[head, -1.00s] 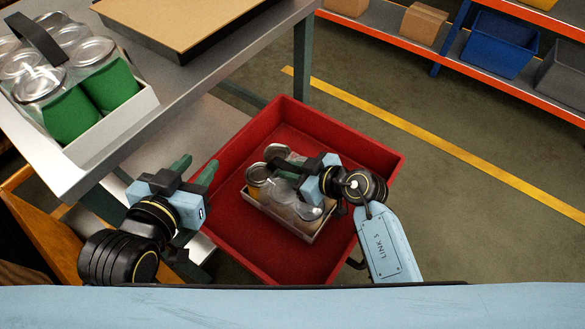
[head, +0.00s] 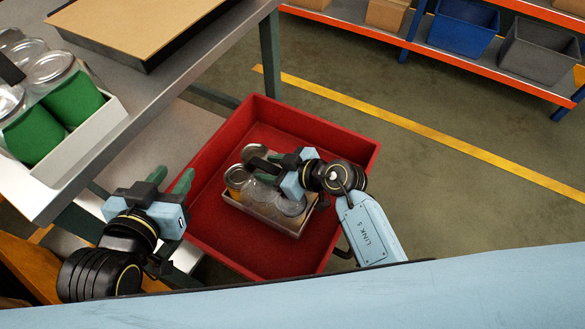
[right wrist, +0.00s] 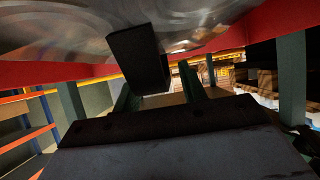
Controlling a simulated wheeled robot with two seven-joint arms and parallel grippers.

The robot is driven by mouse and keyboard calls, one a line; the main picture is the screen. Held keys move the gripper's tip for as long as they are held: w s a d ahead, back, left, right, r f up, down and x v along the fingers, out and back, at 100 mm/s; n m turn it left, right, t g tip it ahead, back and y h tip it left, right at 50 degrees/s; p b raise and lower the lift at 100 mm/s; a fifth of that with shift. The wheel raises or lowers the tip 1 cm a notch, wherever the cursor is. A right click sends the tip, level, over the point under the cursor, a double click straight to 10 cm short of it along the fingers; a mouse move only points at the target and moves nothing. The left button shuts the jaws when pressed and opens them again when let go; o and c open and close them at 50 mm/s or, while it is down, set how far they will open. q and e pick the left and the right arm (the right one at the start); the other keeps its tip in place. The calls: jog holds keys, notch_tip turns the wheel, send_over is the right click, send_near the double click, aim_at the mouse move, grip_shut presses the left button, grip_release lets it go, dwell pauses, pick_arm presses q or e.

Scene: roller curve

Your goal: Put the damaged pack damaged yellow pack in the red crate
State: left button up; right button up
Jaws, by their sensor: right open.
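The pack (head: 258,203) sits low inside the red crate (head: 222,262). It is a pale tray of jars with clear, silvery tops and a little yellow at its left end. My right gripper (head: 272,171) is at the pack's dark handle, above the jars, with its jaws open. In the right wrist view the dark handle (right wrist: 138,58) shows close in front of the green fingers, under blurred shiny jar tops. Whether the fingers touch it, I cannot tell. My left gripper (head: 170,182) is open and empty, just left of the crate's left wall.
A grey metal table (head: 200,75) at the upper left bears a pack of green cans (head: 55,120) and a brown-topped tray (head: 140,25). An orange-edged shelf with a blue bin (head: 462,27) and a grey bin (head: 538,50) stands at the back. The floor right of the crate is clear.

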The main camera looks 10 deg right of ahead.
jog(key=p+v, duration=0.1)
jog(key=v, duration=0.2)
jog(key=shift+s+d+r+p, duration=0.1)
jog(key=shift+d+r+p, duration=0.05)
jog(key=shift+p, duration=0.25)
jog(key=p+v, duration=0.1)
jog(key=v, duration=0.2)
jog(key=shift+s+d+p, duration=0.1)
jog(key=shift+d+p, duration=0.05)
jog(key=shift+p, duration=0.25)
pick_arm(q)
jog(key=s+a+f+g+y+p, duration=0.1)
jog(key=s+a+f+g, duration=0.2)
jog(key=s+f+g, duration=0.2)
jog(key=s+a+f+g+y+p, duration=0.1)
jog(key=s+a+f+g, duration=0.3)
jog(key=f, duration=0.5)
jog(key=shift+s+f+n+g+y, duration=0.3)
jog(key=shift+s+g+y, duration=0.25)
jog(key=shift+s, duration=0.35)
pick_arm(e)
jog(key=shift+v, duration=2.6)
